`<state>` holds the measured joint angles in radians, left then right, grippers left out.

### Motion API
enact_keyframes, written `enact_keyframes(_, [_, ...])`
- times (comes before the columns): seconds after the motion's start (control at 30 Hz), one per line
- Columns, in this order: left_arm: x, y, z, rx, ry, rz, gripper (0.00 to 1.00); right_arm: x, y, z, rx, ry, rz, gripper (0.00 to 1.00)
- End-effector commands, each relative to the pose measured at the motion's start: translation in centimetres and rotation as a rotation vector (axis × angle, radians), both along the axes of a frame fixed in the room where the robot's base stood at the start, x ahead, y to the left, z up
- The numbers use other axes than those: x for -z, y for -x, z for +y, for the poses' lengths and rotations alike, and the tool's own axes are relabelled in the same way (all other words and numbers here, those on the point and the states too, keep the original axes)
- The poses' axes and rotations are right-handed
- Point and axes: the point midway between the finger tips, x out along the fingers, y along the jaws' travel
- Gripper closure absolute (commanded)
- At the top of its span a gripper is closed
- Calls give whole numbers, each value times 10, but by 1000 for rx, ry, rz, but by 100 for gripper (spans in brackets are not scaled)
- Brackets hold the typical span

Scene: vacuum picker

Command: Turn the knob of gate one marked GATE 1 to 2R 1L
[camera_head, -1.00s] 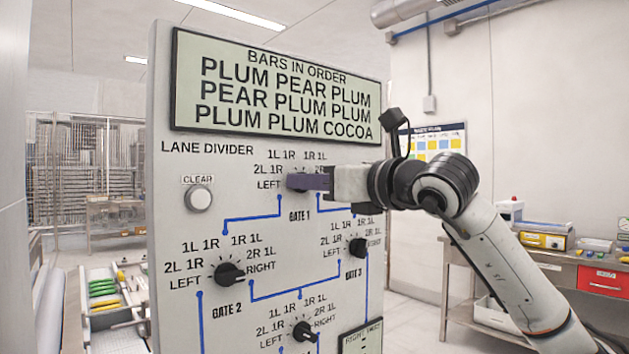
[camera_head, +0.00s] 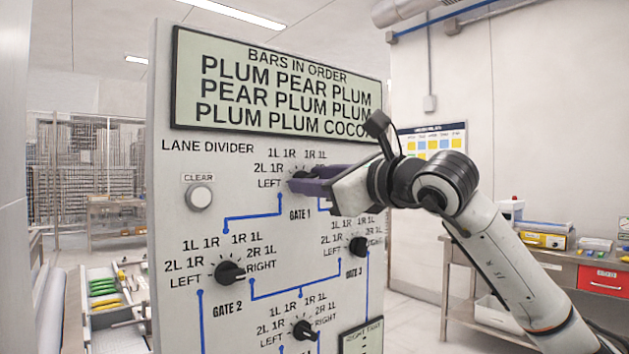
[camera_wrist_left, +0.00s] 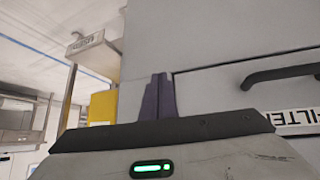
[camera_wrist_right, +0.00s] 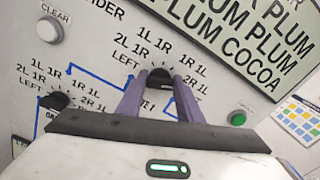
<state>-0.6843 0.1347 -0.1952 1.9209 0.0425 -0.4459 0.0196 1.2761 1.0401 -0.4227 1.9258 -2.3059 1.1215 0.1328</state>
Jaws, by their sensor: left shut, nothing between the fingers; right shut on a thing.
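The black gate 1 knob (camera_wrist_right: 160,78) is on the upright grey panel (camera_head: 180,320), among the position marks LEFT, 2L 1R, 1L 1R and 1R 1L. My right gripper (camera_wrist_right: 160,95) is shut on it, with one purple finger on each side. In the head view the fingers (camera_head: 312,184) cover most of the knob and the marks to its right, including any 2R 1L mark. Where the knob points cannot be read clearly. My left gripper (camera_wrist_left: 158,95) is shut and empty in the left wrist view, in front of a pale grey surface.
The gate 2 knob (camera_head: 229,272), gate 3 knob (camera_head: 357,245) and a lower knob (camera_head: 304,331) are close below. A white CLEAR button (camera_head: 199,197) is at left, a green button (camera_wrist_right: 237,118) at right. A dark handle (camera_wrist_left: 280,75) is near my left gripper.

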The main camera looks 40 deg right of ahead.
Motion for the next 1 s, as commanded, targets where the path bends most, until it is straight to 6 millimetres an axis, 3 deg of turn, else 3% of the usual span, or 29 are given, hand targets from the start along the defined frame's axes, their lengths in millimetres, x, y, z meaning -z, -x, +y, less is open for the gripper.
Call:
enact_keyframes(0.4, [-1,0,0,0,0,0,100,0,0,1,0,196,-18,90])
enact_keyframes(0.93, [-1,0,1,-1,0,0,100,-1,1,1,0,223,-21,90])
enact_keyframes(0.97, [-1,0,1,-1,0,0,100,-1,1,1,0,223,-21,64])
enact_keyframes(1.0, [-1,0,1,-1,0,0,100,-1,1,1,0,223,-21,57])
